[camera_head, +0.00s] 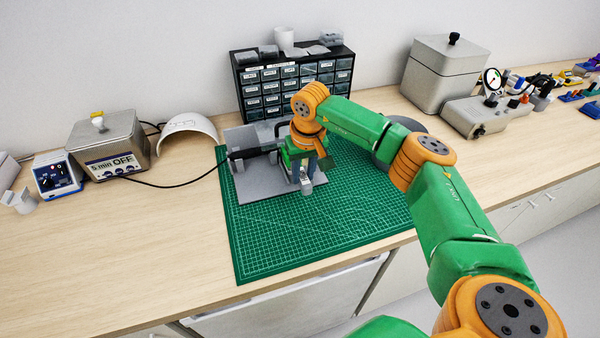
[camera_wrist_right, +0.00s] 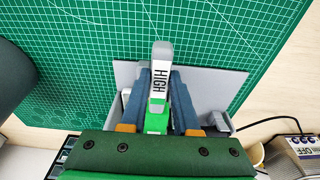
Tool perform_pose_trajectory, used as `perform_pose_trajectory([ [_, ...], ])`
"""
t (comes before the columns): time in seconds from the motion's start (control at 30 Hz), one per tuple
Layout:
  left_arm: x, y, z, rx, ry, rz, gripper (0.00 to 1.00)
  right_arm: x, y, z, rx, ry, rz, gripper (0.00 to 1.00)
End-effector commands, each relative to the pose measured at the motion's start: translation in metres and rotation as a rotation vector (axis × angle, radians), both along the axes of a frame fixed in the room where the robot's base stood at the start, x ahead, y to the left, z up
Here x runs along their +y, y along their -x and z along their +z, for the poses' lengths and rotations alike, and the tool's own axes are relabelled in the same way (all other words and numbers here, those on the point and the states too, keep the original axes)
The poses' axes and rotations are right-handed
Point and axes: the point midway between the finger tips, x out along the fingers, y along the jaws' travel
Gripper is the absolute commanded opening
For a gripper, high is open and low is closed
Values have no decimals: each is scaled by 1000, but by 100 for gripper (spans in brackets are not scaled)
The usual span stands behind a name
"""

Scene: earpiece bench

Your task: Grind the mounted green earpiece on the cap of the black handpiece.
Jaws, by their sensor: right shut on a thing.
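The black handpiece (camera_head: 252,153) lies roughly level in a grey stand (camera_head: 256,186) on the green mat, its cord running off to the left. Its cap end is hidden behind my right gripper. My right gripper (camera_head: 307,176) points down at the stand's right side. In the right wrist view its blue fingers (camera_wrist_right: 173,100) are shut on a grey and green piece (camera_wrist_right: 158,90) labelled HIGH. That piece's grey end shows below the fingers in the head view. I cannot make out the green earpiece separately, nor whether anything touches the cap. My left gripper is out of view.
The cutting mat (camera_head: 330,225) has free room in front. A drawer cabinet (camera_head: 270,85) stands behind the stand. A white curved shield (camera_head: 190,125) and a cleaner box marked OFF (camera_head: 108,145) stand left. A metal box (camera_head: 440,75) stands back right.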

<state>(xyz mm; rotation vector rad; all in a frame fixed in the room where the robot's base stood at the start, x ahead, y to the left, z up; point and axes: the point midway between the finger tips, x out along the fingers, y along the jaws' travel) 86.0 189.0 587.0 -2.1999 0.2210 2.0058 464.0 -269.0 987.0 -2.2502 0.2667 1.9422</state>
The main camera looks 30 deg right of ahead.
Motion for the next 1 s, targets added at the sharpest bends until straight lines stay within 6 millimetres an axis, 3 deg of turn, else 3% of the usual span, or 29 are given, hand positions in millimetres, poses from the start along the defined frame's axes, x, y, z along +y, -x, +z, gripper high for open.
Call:
perform_pose_trajectory([
  [0.27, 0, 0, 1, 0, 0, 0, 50, 0, 2, 0, -1, 0, 0, 0],
  [0.6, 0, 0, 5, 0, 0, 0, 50, 7, 29, 0, 1, 0, 0, 0],
  [1.0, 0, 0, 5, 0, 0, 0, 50, 7, 29, 0, 0, 0, 0, 0],
])
